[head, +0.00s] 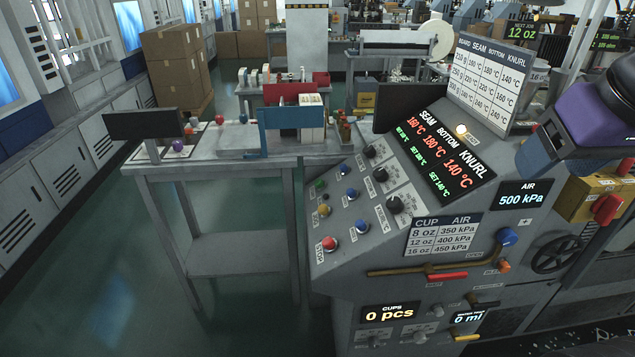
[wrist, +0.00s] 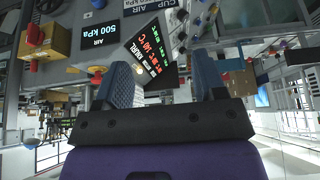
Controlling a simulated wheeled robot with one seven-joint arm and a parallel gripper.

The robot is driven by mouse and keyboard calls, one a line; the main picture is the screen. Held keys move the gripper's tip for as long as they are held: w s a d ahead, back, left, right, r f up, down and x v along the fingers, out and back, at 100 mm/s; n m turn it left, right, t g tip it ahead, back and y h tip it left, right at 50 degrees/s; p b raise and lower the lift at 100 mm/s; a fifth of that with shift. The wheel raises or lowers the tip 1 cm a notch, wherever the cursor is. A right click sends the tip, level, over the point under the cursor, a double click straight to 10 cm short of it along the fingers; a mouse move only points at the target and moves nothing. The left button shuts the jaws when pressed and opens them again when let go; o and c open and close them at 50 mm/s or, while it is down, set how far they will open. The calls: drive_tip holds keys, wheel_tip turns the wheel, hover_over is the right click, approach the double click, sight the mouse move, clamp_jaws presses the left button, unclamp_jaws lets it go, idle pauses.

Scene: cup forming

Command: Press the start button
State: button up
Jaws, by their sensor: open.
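The machine's sloped control panel (head: 365,200) fills the middle right of the head view. A small green button (head: 319,184) sits at its upper left; its label is too small to read. Below it are a yellow button (head: 324,211) and a larger red button (head: 329,243). My gripper (wrist: 165,82) is open and empty in the wrist view, with two blue-grey fingers apart. In the head view its purple wrist is at the far right, above the air display and well apart from the buttons. The wrist view is upside down, and I cannot pick out the green button there.
The temperature display (head: 440,150) and a raised settings board (head: 487,82) stand between my arm and the left buttons. Blue buttons (head: 352,194) and black knobs (head: 381,174) crowd the panel. A side table (head: 235,153) stands left; the floor before it is clear.

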clamp_jaws()
idle(1.5)
